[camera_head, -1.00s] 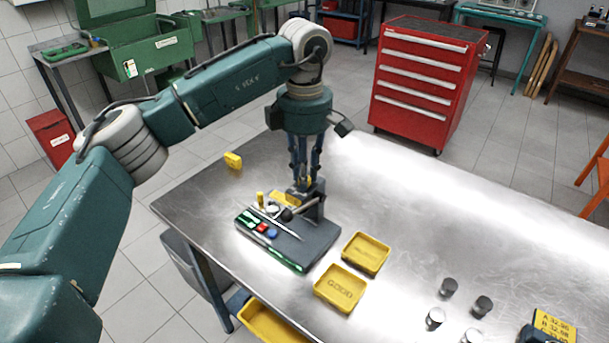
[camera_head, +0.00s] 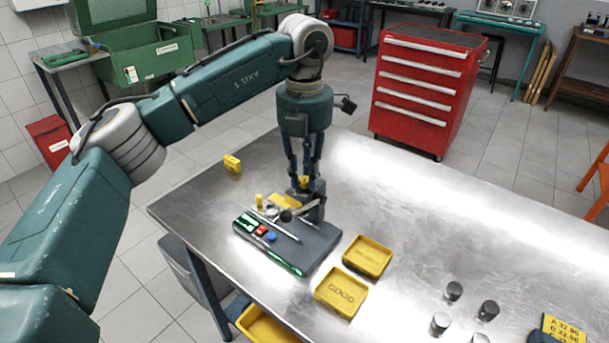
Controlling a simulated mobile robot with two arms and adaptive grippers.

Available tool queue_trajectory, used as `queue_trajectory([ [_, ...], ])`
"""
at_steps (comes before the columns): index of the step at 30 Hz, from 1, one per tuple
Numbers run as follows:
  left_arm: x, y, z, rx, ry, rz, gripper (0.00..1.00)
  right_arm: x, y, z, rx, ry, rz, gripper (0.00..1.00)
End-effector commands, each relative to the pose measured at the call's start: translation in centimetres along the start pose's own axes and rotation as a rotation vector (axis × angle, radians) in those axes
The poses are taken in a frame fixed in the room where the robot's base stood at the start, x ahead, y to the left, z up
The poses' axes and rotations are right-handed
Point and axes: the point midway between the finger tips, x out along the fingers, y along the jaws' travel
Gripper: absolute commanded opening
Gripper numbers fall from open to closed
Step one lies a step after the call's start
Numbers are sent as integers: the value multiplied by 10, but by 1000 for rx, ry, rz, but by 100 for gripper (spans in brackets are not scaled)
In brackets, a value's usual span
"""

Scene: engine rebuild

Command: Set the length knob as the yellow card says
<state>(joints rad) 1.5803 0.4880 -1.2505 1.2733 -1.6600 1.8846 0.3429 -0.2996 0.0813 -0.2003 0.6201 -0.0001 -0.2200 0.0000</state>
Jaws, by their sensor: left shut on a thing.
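A dark bench device (camera_head: 315,240) with a short post at its far right side stands on the metal table. My left gripper (camera_head: 304,183) points down at the top of this post. It is shut on a small yellow knob there, mostly hidden by the fingers. A yellow card (camera_head: 563,331) with dark lines of letters and numbers, such as A and B, is at the bottom right corner, cut off by the frame edge. My right gripper is not in view.
Two yellow trays, one (camera_head: 367,257) behind another marked GOOD (camera_head: 341,292), lie right of the device. Several metal cylinders (camera_head: 453,291) stand farther right. A small yellow block (camera_head: 232,164) sits near the far left table edge. The table's far right is clear.

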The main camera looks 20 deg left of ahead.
Motion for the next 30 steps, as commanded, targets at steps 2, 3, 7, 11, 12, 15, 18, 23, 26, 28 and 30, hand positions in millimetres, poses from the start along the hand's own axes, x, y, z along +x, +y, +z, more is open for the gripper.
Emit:
queue_trajectory([
  [2, -3, 1, 2, -58, -9, 2, 0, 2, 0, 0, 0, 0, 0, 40],
  [3, -3, 1, 2, -86, -9, 2, 0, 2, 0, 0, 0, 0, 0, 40],
  [7, -3, 1, 2, -161, -9, 1, 0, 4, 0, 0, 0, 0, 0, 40],
  [11, -3, 1, 2, -216, -9, 1, 0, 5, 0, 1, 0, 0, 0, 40],
  [12, -3, 1, 2, -228, -9, 1, 0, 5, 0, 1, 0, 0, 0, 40],
  [15, -4, 1, 2, -252, -9, 1, 0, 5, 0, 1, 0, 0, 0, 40],
  [18, -4, 1, 2, -267, -9, 0, 0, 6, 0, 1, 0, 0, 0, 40],
  [23, -4, 1, 2, -275, -10, 0, 0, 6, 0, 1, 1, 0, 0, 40],
  [26, -4, 1, 2, -275, -10, 1, 0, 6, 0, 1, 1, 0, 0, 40],
  [28, -4, 1, 2, -275, -10, 1, 0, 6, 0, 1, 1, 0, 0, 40],
  [30, -4, 1, 2, -275, -11, 1, 0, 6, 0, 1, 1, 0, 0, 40],
])
